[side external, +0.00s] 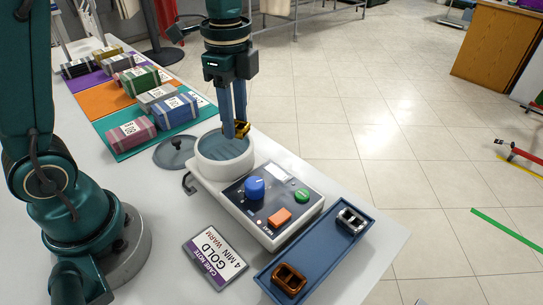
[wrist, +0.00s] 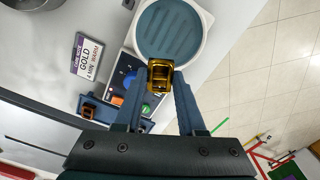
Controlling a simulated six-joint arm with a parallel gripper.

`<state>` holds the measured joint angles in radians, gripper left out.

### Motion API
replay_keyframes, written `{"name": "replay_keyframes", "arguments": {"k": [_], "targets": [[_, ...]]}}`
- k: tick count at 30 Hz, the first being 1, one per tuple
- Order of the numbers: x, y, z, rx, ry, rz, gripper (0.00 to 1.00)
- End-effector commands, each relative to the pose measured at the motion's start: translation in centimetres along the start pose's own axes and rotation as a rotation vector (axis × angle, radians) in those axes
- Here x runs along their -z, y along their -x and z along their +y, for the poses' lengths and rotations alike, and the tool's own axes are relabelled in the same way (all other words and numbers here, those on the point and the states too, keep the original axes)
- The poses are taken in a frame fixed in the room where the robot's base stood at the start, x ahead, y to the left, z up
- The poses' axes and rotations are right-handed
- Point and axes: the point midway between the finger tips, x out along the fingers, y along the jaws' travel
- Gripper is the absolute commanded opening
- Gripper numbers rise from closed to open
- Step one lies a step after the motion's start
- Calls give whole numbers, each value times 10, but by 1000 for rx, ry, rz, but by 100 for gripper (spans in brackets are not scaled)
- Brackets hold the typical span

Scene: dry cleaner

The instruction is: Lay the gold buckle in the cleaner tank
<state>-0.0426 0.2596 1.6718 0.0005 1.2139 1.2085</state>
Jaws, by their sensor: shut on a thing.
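My gripper (side external: 236,132) is shut on the gold buckle (side external: 242,129), a small shiny block-like piece. The wrist view also shows the gold buckle (wrist: 160,76) between the fingertips, overlapping the near rim of the tank (wrist: 207,22). The tank is open, with a white rim and a blue-grey ribbed floor. The buckle appears above the rim; its exact height is hard to tell.
The tank's control panel (side external: 262,205) has a blue knob, green button and orange switch. A blue tray (side external: 318,258) holds a bronze buckle (side external: 289,279) and a silver buckle (side external: 351,219). A care note (side external: 214,257) reads GOLD, 4 MIN WARM. The grey lid (side external: 172,152) lies beside the tank; bundles stand behind.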

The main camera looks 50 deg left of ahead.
Motion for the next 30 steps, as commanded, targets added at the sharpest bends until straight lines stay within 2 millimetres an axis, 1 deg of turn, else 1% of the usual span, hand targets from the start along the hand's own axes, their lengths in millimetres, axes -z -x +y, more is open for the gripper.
{"name": "replay_keyframes", "arguments": {"k": [1,3,7,11,14,30], "targets": [[-13,0,-3,-1,48,0,0],[-24,0,-5,-1,92,0,0],[-36,1,-8,1,140,1,0],[-39,-2,-10,3,152,2,0],[-39,-8,-10,1,151,1,0],[-38,-58,-10,0,149,1,0]]}}
